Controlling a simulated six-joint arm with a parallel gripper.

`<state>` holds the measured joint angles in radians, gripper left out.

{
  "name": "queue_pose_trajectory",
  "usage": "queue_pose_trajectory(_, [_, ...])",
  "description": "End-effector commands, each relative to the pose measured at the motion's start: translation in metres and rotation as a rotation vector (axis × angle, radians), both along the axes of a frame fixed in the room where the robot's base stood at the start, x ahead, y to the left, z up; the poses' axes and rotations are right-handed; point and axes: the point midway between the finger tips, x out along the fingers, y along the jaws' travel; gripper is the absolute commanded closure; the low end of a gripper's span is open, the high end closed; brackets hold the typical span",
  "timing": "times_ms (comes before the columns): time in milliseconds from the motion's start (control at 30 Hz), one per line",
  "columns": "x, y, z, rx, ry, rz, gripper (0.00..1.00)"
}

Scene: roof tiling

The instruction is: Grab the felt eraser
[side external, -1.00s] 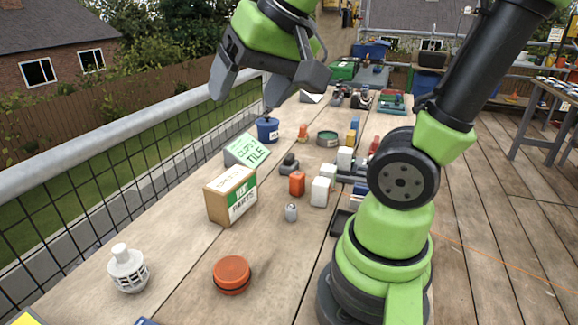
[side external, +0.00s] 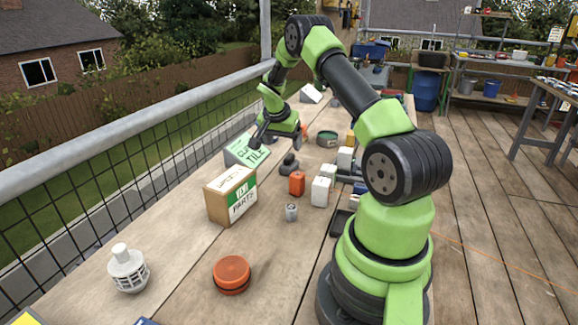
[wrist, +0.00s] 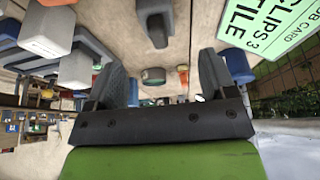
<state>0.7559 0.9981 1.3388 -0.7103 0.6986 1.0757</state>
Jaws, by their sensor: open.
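My gripper (side external: 270,141) is over the far part of the bench, by the green-lettered tile clips card (side external: 246,150). In the wrist view its two dark fingers (wrist: 162,70) are spread apart with nothing held between them. I cannot pick out the felt eraser for certain. A small grey object with a darker rounded part (side external: 289,164) sits on the bench, right of and nearer than the gripper. What appears to be the same object (wrist: 153,15) shows at the top middle of the wrist view, beyond the fingers and apart from them.
An orange block (side external: 297,184), a white block (side external: 320,191) and a small grey can (side external: 291,212) stand nearby. A parts box (side external: 231,195) is at left. A green round tin (side external: 327,139) is farther back.

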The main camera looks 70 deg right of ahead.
Motion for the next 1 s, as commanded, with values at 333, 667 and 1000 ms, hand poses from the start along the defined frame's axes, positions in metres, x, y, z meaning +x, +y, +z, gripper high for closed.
queue_pose_trajectory(333, [-0.001, -0.016, -0.040, 0.000, 0.001, 0.000, 0.22])
queue_pose_trajectory(667, [-0.004, -0.033, -0.079, 0.002, 0.003, -0.001, 0.22])
queue_pose_trajectory(1000, [-0.004, -0.037, -0.088, -0.001, 0.001, 0.000, 0.22])
